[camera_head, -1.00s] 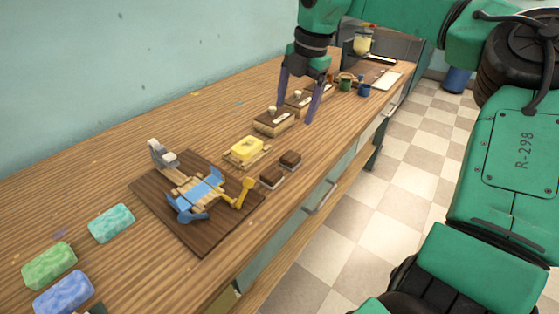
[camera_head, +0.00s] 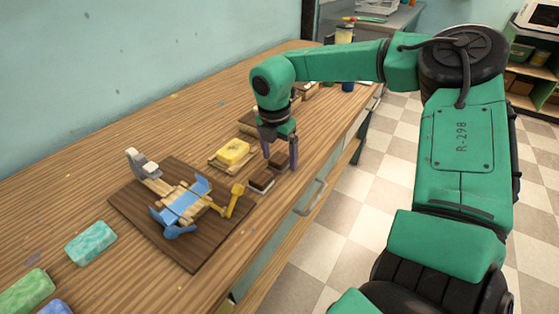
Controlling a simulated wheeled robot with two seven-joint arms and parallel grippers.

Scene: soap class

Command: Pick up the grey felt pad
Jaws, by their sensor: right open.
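I cannot make out a thing that is clearly a grey felt pad. Two small dark brown blocks with pale lower edges lie near the table's front edge: a nearer block (camera_head: 260,180) and a farther block (camera_head: 279,161). My right gripper (camera_head: 279,152) points down with its purple fingers apart, just above or around the farther block; I cannot tell whether they touch it. The gripper is empty. My left gripper is not in view.
A yellow soap on a wooden dish (camera_head: 233,153) is left of the gripper. A dark board (camera_head: 200,247) with a blue and wooden device (camera_head: 187,200) lies nearer. Teal (camera_head: 91,242) and green (camera_head: 26,291) soaps lie lower left. Dark-topped boxes stand behind the gripper.

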